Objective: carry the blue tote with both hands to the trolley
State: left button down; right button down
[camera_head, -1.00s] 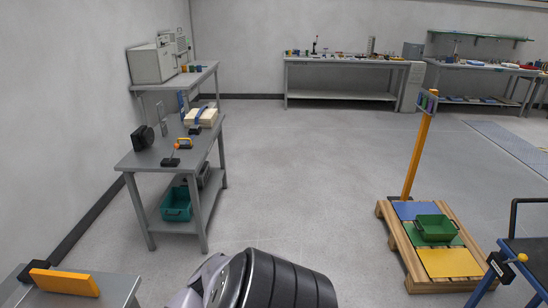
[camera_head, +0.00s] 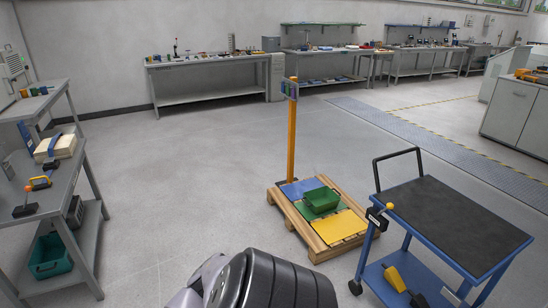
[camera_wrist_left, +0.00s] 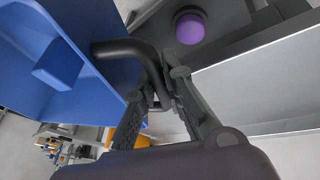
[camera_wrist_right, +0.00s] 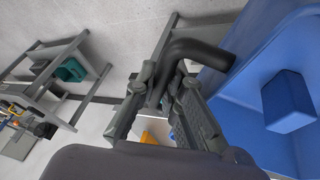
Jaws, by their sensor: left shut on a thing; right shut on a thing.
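The blue tote shows at the left of the left wrist view (camera_wrist_left: 24,48) and at the right of the right wrist view (camera_wrist_right: 236,98). A blue block-like part stands out inside it in both. My left gripper (camera_wrist_left: 158,88) is shut on a black bent handle at the tote's side. My right gripper (camera_wrist_right: 165,82) is shut on the matching black handle. The tote and both grippers are out of the head view. The blue trolley (camera_head: 450,222), with a bare black top and a black push handle, stands at the right in the head view.
A wooden pallet (camera_head: 318,250) with coloured panels, a green bin (camera_head: 321,200) and an orange post (camera_head: 291,140) stands left of the trolley. A grey bench (camera_head: 50,205) is at the left. Yellow-and-black items lie on the trolley's lower shelf. Open floor lies between bench and pallet.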

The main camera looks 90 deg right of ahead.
aim_at(444, 221)
jog(key=z, duration=4.65)
jog(key=i+j+z, duration=0.1)
jog(key=j, duration=0.25)
jog(key=i+j+z, duration=0.15)
jog(key=j, duration=0.2)
jog(key=i+j+z, duration=0.1)
jog(key=j, duration=0.25)
jog(key=i+j, duration=0.15)
jog(key=j, duration=0.25)
jog(key=i+j, duration=0.15)
jog(key=j, duration=0.2)
jog(key=i+j, duration=0.1)
jog(key=j, duration=0.3)
jog(key=i+j, duration=0.15)
jog(key=j, duration=0.25)
jog(key=i+j, duration=0.1)
jog(key=i, duration=0.95)
jog(key=j, duration=0.05)
